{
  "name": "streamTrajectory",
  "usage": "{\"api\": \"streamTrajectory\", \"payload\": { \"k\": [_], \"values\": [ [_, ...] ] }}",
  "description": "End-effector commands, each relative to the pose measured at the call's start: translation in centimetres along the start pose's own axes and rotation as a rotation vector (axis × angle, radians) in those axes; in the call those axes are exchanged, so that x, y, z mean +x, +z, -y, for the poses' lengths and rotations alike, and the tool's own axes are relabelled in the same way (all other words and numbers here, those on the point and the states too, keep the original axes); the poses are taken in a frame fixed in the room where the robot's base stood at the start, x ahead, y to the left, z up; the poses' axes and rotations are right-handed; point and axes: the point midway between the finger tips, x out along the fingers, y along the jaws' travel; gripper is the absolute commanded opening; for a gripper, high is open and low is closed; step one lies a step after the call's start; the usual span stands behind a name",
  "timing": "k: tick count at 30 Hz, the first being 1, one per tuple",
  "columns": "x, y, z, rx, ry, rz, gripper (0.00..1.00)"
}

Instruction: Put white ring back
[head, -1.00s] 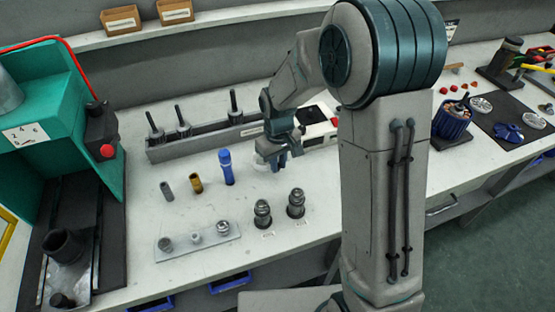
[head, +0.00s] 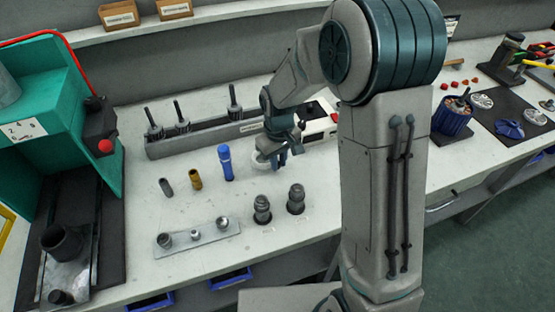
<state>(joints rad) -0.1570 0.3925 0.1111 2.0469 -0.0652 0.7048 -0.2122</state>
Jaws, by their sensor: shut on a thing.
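My gripper (head: 277,159) is low over the middle of the bench, right of the blue upright cylinder (head: 226,163). It is shut on the white ring (head: 261,161), a pale round piece that shows at the left of the jaws. The fingers and wrist hide part of the ring. I cannot tell whether the ring touches the bench top.
A grey rack with several dark-handled tools (head: 182,130) stands behind. Two dark ribbed fittings (head: 296,199) stand in front of the gripper. A plate with small metal parts (head: 197,239) lies front left. Grey (head: 166,187) and brass (head: 195,179) cylinders stand left.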

Motion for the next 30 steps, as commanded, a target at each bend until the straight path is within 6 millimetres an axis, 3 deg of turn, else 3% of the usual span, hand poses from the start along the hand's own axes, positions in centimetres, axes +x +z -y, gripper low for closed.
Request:
{"api": "streamTrajectory", "payload": {
  "k": [29, 30],
  "values": [
    [1.1, 0.0, 0.0, 0.0, 0.0, 0.0, 0.0],
    [1.1, 0.0, 0.0, 0.0, 0.0, 0.0, 0.26]
  ]
}}
